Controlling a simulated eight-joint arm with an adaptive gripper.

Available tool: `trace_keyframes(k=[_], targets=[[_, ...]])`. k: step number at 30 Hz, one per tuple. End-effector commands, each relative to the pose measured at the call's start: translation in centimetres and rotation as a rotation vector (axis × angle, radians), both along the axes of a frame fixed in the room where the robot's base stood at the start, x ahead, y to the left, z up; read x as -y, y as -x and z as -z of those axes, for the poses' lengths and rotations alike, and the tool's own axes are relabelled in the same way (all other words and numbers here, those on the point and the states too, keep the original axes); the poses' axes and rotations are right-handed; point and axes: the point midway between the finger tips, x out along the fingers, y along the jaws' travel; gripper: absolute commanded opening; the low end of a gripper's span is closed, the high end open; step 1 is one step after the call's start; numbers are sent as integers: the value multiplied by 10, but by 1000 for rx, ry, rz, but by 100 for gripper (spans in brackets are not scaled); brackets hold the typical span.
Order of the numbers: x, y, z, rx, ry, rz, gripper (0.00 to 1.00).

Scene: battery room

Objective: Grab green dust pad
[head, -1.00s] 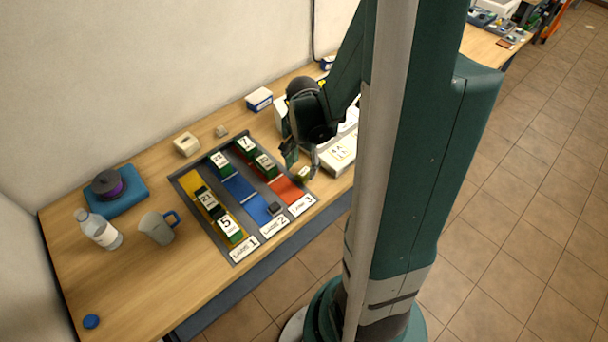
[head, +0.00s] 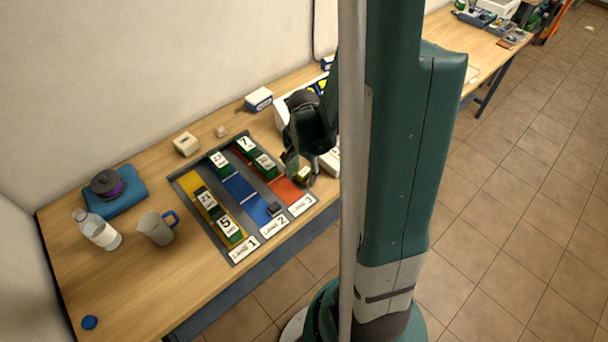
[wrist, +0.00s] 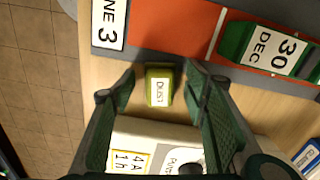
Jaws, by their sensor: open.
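The green dust pad (wrist: 159,86) is a small yellow-green block with a white label reading DUST. In the wrist view it lies on the wood table, close to the edge of the lane board, between my gripper's open fingers. My gripper (wrist: 160,80) is open, with one finger on each side of the pad, and nothing shows clamped. In the head view the pad (head: 303,174) shows just beside my gripper (head: 300,170), near the red lane. Whether the fingers touch the pad is unclear.
The lane board (head: 250,205) lies left of my gripper and holds several numbered green blocks. A pale box with labels (wrist: 150,135) stands close beside the pad.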

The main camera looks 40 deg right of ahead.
Motion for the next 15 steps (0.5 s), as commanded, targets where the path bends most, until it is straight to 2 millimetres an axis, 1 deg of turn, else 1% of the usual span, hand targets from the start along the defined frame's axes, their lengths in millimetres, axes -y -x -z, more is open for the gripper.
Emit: trace_keyframes(k=[7, 8, 14, 15], targets=[[0, 0, 0, 0, 0, 0, 45], [0, 0, 0, 0, 0, 0, 44], [0, 0, 0, 0, 0, 0, 17], [0, 0, 0, 0, 0, 0, 17]])
